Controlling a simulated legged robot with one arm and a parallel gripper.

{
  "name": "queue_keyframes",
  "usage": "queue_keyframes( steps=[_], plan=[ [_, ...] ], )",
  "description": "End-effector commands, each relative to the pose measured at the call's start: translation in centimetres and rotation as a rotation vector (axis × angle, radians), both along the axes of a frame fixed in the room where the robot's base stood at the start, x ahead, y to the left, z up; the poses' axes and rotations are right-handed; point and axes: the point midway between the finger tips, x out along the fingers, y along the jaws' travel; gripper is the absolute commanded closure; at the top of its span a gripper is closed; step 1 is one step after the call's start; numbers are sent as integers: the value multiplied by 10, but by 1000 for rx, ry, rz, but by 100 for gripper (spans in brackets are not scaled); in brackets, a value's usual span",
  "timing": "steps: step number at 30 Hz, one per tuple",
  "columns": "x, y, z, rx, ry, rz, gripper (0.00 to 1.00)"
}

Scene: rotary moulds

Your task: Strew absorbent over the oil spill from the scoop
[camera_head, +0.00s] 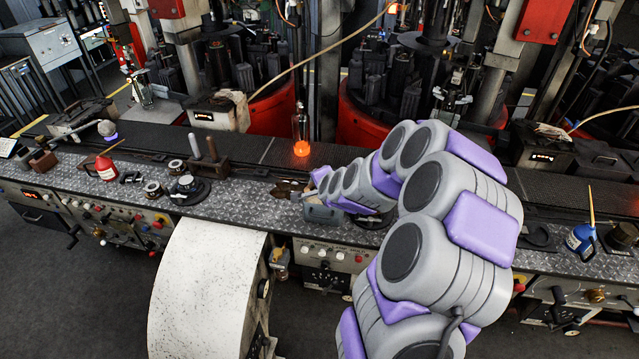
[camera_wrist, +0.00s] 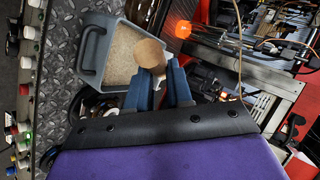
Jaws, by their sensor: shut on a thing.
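In the wrist view my gripper (camera_wrist: 160,78) has its blue fingers shut on a scoop (camera_wrist: 151,53). The scoop's rounded beige part is over the grey bin (camera_wrist: 92,50), which holds pale granular absorbent (camera_wrist: 124,52). I cannot tell whether the scoop touches the granules or carries any. In the head view the grey bin (camera_head: 322,213) stands on the metal bench below the end of my arm, which mostly hides the gripper and scoop. A dark brown patch (camera_head: 284,190) on the bench left of the bin may be the oil spill; I cannot tell for sure.
The checker-plate bench (camera_head: 245,205) carries a red can (camera_head: 106,168), several small parts at left and a blue can (camera_head: 580,238) at right. A glowing orange lamp (camera_head: 301,148) stands behind the bin. Machines with red bases (camera_head: 270,108) rise beyond the belt. A white curved cover (camera_head: 205,285) stands in front.

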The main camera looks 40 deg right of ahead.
Motion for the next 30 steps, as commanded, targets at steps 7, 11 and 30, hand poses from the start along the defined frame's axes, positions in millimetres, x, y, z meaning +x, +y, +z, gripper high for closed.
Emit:
queue_keyframes(
  steps=[7, 11, 30],
  plan=[
    [-3, 6, -5, -66, -39, 1, 100],
    [-4, 8, -4, -98, -57, -1, 100],
    [-7, 13, -7, -205, -119, -1, 100]
  ],
)
